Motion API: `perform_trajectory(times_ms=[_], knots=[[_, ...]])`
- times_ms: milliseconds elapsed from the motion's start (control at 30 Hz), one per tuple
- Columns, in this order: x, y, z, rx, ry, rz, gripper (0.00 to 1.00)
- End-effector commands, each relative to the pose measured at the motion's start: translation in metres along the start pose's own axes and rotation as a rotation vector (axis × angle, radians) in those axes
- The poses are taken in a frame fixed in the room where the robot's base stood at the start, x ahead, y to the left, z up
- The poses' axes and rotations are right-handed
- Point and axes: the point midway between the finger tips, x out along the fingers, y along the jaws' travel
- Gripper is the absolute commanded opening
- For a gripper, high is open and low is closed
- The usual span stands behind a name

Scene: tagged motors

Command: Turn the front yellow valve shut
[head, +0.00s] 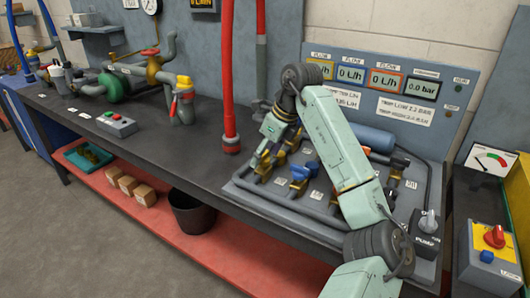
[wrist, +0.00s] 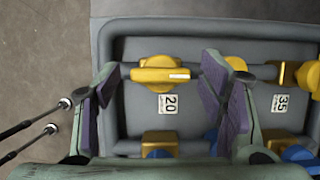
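In the wrist view a yellow valve handle (wrist: 165,75) lies level across the picture, with a white mark near its right end. A tag reading 20 (wrist: 168,103) is just below it. My gripper (wrist: 160,80) is open, one purple-padded finger on each side of this handle. A gap shows at the left finger; the right finger is close to the handle's right end, and I cannot tell if it touches. In the head view my gripper (head: 264,152) is over the left end of the grey valve board (head: 250,202), and the handle there is largely hidden.
A second yellow valve (wrist: 236,64) is just behind the right finger; a tag reading 35 (wrist: 280,102) is further right. Blue handles (head: 301,172) sit on the board. A red vertical pipe (head: 230,90) stands behind left. A display panel (head: 385,85) is at the back.

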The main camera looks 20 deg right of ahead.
Motion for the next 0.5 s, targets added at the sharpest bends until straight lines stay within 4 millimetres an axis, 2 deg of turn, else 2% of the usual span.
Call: perform_trajectory(times_ms=[67,500], knots=[[-0.0002,0.0,0.0,0.0,0.0,0.0,0.56],[-0.0004,0.0001,0.0001,0.0,0.0,0.0,0.27]])
